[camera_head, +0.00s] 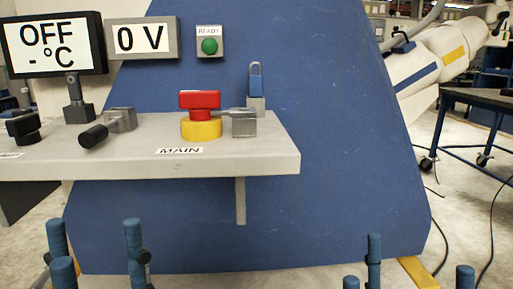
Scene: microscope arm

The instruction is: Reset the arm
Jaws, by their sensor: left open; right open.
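A grey shelf (255,157) in front of a blue panel (335,120) carries the controls. A red switch on a yellow base (201,131) stands above a label reading MAIN. A grey block with a rod (243,125) sits beside it, and the rod reaches the red switch. A blue padlock (256,80) stands upright behind that. The green button (209,46) is under a READY label. One display (53,44) reads OFF and - °C; another (142,38) reads 0 V. My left gripper (96,240) and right gripper (412,265) are open and empty, low in front of the shelf.
A black knob (22,128) and a grey lever with a black handle (108,126) are on the shelf's left part. A white robot-like arm (430,58) is at upper right. A dark wheeled table (485,99) stands at right, with cables on the floor.

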